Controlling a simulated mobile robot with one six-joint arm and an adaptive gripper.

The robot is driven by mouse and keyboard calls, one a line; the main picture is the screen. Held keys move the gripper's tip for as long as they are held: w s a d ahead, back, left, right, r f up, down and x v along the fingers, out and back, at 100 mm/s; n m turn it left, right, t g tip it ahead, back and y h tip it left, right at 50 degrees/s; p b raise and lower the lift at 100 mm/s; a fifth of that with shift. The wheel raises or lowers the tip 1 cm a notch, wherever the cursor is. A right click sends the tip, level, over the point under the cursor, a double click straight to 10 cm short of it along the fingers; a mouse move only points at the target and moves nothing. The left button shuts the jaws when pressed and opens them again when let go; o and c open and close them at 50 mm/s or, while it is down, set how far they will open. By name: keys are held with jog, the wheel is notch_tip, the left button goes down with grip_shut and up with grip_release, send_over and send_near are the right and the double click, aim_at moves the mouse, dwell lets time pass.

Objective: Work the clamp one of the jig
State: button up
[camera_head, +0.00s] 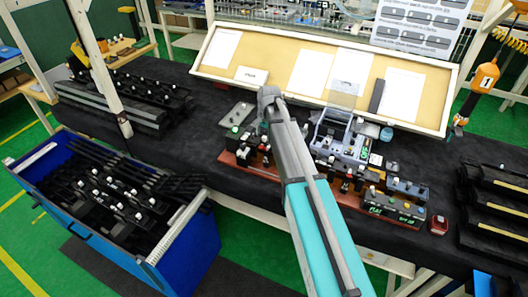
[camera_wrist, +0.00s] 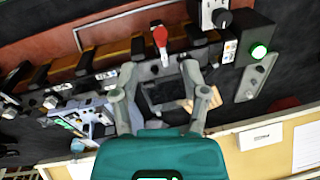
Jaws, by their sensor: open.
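The jig has a reddish-brown base (camera_head: 244,163), partly hidden behind my arm in the head view; its base also shows in the wrist view (camera_wrist: 110,25). A clamp lever with a red tip (camera_wrist: 160,36) stands on the jig's near rail in the wrist view. My gripper (camera_wrist: 159,70) is open, its two fingers spread on either side below the red tip, and nothing is visibly held. I cannot tell whether a finger touches the clamp. In the head view my arm hides the fingertips. No label shows which clamp is number one.
A silver-grey fixture (camera_head: 345,140) is right of my arm. A tilted cream board (camera_head: 270,85) backs the bench. A blue bin (camera_head: 205,235) stands left.

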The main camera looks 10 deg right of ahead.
aim_at(262, 148)
jog(key=shift+w+a+f+b, duration=0.1)
jog(key=shift+f+b, duration=1.1)
jog(key=shift+f, duration=0.1)
jog(key=shift+w+a+f+b, duration=0.15)
jog(key=shift+f+b, duration=1.1)
jog(key=shift+f, duration=0.1)
jog(key=shift+w+a+f+b, duration=0.1)
jog(key=shift+f+b, duration=1.1)
jog(key=shift+f, duration=0.1)
